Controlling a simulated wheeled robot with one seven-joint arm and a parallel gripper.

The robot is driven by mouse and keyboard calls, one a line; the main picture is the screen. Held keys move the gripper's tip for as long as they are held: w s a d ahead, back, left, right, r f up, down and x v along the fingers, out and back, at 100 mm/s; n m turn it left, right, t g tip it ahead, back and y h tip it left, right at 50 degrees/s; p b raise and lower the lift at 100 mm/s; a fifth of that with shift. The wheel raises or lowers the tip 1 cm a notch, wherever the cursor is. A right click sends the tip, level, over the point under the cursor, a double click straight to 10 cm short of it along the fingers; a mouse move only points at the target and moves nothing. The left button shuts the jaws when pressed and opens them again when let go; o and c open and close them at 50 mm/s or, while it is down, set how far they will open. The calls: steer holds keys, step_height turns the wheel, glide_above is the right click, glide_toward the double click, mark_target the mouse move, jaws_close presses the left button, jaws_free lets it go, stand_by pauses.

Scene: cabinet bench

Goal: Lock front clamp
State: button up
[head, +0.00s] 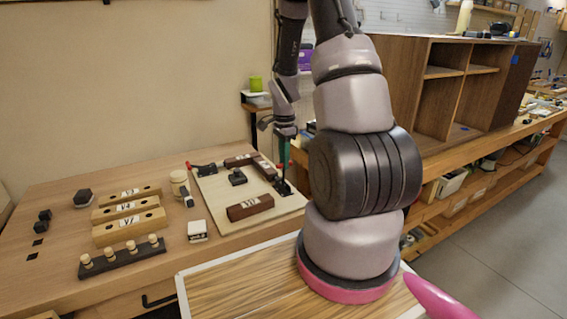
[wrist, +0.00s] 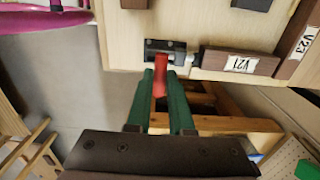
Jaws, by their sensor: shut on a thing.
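The toggle clamp (wrist: 165,47) is a dark metal fixture on the pale wooden board (wrist: 115,40), with a red handle (wrist: 160,80) and a light plunger tip beside the block marked V21 (wrist: 225,62). Whether the tip presses on the block is unclear. My gripper (wrist: 161,74) has green fingers either side of the red handle and is shut on it. In the head view my gripper (head: 284,163) is at the board's right edge, by a black clamp base (head: 283,187). The handle is largely hidden there.
Another red-handled clamp (head: 203,169) sits at the board's back left. A dark block marked V17 (head: 250,206) lies at its front. Wooden blocks (head: 130,215) and a peg strip (head: 122,256) stand left on the bench. A wooden cabinet (head: 400,85) stands behind my arm.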

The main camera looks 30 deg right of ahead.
steer(key=shift+s, duration=0.3)
steer(key=shift+s+f, duration=0.2)
steer(key=shift+s, duration=0.2)
